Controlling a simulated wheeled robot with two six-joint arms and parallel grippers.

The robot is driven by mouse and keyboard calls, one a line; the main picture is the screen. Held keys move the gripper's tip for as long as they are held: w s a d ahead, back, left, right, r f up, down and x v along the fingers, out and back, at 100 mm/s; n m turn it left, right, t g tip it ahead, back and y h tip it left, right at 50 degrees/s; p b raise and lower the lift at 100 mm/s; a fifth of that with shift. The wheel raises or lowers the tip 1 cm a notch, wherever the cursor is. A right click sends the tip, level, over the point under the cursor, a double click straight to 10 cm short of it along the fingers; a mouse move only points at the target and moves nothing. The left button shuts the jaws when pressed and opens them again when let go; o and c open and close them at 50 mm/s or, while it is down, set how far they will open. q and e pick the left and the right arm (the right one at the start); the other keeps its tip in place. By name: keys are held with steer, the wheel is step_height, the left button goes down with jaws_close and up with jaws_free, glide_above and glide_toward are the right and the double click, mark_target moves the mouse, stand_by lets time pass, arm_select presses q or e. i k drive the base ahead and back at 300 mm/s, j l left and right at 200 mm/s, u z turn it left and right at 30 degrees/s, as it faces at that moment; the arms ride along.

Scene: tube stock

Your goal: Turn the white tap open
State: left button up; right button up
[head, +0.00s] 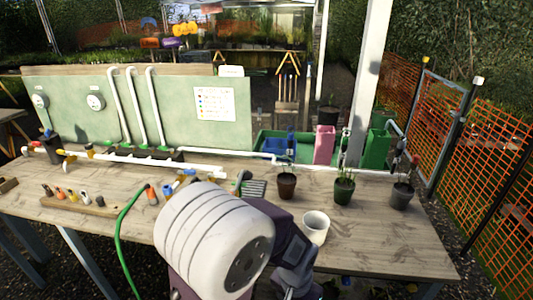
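White pipes (150,164) run along the back of the wooden table, with small coloured fittings on them. On the right, a thin white pipe carries small upright fittings above the potted plants. I cannot make out for certain which fitting is the white tap, nor its handle position. A large pale arm link of mine with a dark joint fills the bottom centre and covers part of the table front. No fingertips of either gripper show.
A green hose (119,236) hangs over the front edge. A wooden holder (80,205) with small coloured pieces lies left.

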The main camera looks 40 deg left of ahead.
mark_target(217, 174)
steer(key=u, duration=1.8)
